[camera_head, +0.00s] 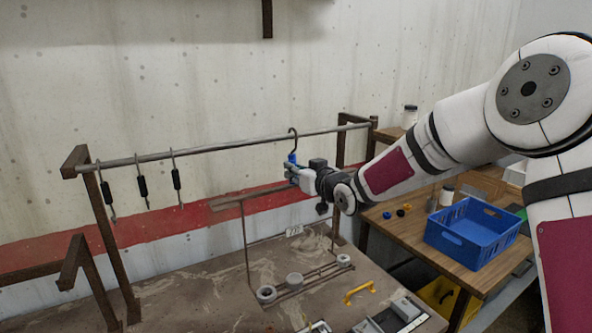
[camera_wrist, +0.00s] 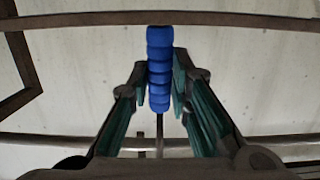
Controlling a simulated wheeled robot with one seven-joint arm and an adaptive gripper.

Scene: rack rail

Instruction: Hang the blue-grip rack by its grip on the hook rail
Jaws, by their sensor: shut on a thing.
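The rack's blue grip (camera_wrist: 160,70) stands upright between my fingers in the wrist view. My gripper (camera_head: 295,170) is shut on it, just below the rail in the head view. A dark open hook (camera_head: 292,132) rises above the grip and overlaps the hook rail (camera_head: 235,144); I cannot tell whether it bears on the rail. A brown crossbar (camera_head: 232,198) shows below the gripper. Thin rods run down from it to a lower frame (camera_head: 312,276) with several grey round pieces. I cannot tell whether this frame touches the table. My gripper hides part of the crossbar.
Several black-grip hooks (camera_head: 142,187) hang on the rail's left part. The brown table (camera_head: 170,300) below holds a yellow handle (camera_head: 359,291) and grey items near its front. A blue crate (camera_head: 473,232) stands on a wooden table at right. The rail between hooks and gripper is free.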

